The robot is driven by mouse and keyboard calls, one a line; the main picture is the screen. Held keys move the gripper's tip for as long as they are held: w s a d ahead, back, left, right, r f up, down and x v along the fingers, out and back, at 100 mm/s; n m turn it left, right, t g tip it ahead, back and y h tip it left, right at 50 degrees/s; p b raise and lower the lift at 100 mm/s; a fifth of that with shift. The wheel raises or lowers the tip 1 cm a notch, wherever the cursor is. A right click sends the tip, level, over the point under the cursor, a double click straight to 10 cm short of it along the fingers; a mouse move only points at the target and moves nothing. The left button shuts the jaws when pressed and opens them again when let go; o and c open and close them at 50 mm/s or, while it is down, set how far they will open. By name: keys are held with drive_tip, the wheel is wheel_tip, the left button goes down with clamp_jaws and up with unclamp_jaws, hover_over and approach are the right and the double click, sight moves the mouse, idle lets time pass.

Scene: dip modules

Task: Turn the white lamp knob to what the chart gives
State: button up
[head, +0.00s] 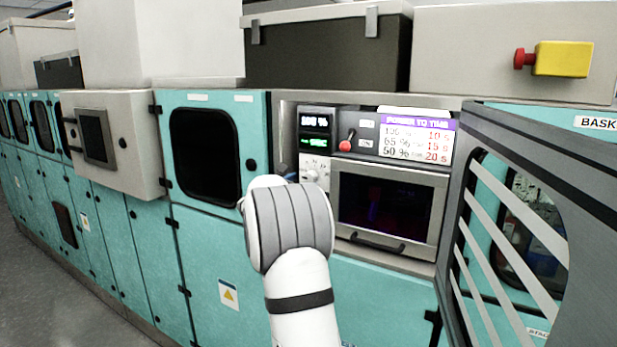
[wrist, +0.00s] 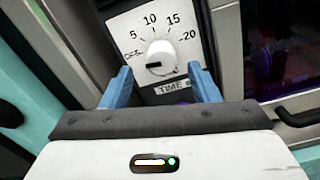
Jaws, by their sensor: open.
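The white lamp knob (wrist: 160,58) sits on a pale dial plate marked 5, 10, 15, 20 and TIME. Its dark pointer mark is toward the lower left, near a small label at the scale's left end. My gripper (wrist: 164,78) is open, its blue fingers on either side just short of the knob, not visibly gripping it. In the head view my arm partly hides the dial plate (head: 314,172). The chart (head: 417,138), headed POWER TO TIME, seems to pair 100% with 10 s, 65% with 15 s and 50% with 20 s.
A small display (head: 314,121) above the dial seems to read 100 %. A red-tipped switch (head: 346,143) is beside it. A dark-windowed door (head: 385,208) is right of the dial. An open slatted door (head: 520,215) juts out at right.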

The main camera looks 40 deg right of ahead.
sight(308, 180)
drive_tip(key=x, duration=0.3)
drive_tip(key=p+x, duration=0.1)
drive_tip(key=shift+s+d, duration=0.1)
drive_tip(key=shift+d, duration=0.4)
drive_tip(key=shift+c, duration=0.3)
drive_tip(key=shift+f, duration=0.15)
drive_tip(key=c, duration=0.9)
drive_tip(key=shift+a, duration=0.2)
drive_tip(key=shift+b, duration=0.35)
